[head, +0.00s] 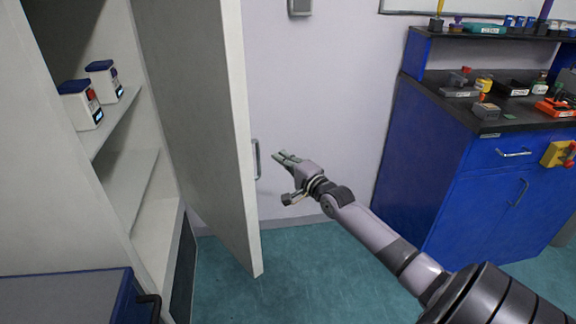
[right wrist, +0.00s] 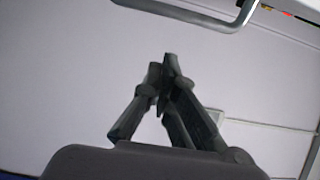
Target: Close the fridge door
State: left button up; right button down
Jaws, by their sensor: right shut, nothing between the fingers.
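The fridge door (head: 195,110) stands wide open in the head view, swung out to the right of the fridge body. Its grey bar handle (head: 256,159) is on the door's outer side, near the free edge. My right gripper (head: 281,157) is just right of the handle, apart from it as far as I can tell, shut and empty. In the right wrist view the shut fingers (right wrist: 168,75) show in the middle, and the handle (right wrist: 215,25) crosses the top, beyond the fingertips. My left gripper is not in view.
Open fridge shelves (head: 112,115) hold two white boxes with blue lids (head: 81,104). A blue cabinet (head: 455,180) with a dark, cluttered top stands at right. A dark-topped blue unit (head: 70,295) is at the lower left. Green floor (head: 310,275) is clear between door and cabinet.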

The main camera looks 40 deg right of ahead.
jog(key=w+a+p, duration=0.2)
jog(key=w+a, duration=0.1)
dwell(0.6)
dwell(0.3)
